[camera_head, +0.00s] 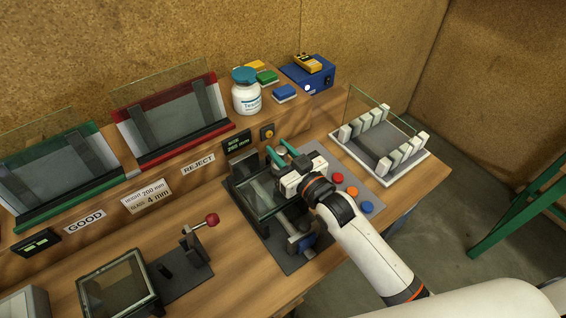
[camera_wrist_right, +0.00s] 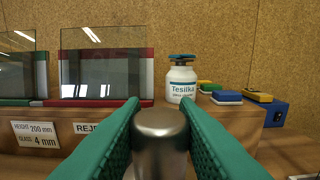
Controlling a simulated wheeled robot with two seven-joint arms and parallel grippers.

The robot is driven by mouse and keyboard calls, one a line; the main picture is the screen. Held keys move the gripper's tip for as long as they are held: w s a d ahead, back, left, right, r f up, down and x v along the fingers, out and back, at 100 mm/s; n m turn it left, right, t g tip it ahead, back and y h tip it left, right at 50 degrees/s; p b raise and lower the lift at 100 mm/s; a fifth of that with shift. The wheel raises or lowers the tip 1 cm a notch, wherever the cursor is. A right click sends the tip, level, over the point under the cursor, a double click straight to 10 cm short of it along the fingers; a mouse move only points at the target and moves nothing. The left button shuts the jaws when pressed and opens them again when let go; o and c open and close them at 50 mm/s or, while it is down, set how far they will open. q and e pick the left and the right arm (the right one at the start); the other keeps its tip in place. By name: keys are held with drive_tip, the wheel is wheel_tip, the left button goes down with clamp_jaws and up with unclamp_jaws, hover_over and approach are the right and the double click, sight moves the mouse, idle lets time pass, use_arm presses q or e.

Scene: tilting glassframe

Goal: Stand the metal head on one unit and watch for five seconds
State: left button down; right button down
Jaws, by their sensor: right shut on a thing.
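My right gripper (camera_head: 281,153) has green fingers and is over the back of the dark test fixture (camera_head: 276,262). In the right wrist view the gripper (camera_wrist_right: 160,118) is shut on the metal head (camera_wrist_right: 160,128), a rounded grey cylinder between its fingers. The head's lower end is out of sight there, and I cannot make the head out clearly in the head view. A framed glass unit (camera_head: 257,196) is in the fixture, partly covered by my arm. Another framed glass unit (camera_head: 118,288) is at the front left. My left gripper is not in view.
A red-handled clamp (camera_head: 210,220) stands left of the fixture. Red, orange and blue buttons (camera_head: 351,191) are at its right. Behind are the green GOOD rack (camera_head: 60,205), the red REJECT rack (camera_head: 190,149) and a white jar (camera_head: 246,98). A slotted glass rack (camera_head: 424,156) stands right.

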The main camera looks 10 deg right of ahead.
sight(270, 190)
drive_tip(key=shift+f, duration=0.4)
wheel_tip(270, 190, down, 3)
drive_tip(key=shift+a+f+p, duration=0.1)
drive_tip(key=shift+f+p, duration=0.1)
drive_tip(key=shift+p, duration=0.1)
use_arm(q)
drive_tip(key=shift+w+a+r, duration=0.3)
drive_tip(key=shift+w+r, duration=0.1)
use_arm(e)
drive_tip(key=shift+f, duration=0.2)
drive_tip(key=shift+f, duration=0.2)
drive_tip(key=c, duration=1.1)
unclamp_jaws()
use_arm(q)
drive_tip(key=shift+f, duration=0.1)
use_arm(e)
drive_tip(key=shift+r, duration=0.1)
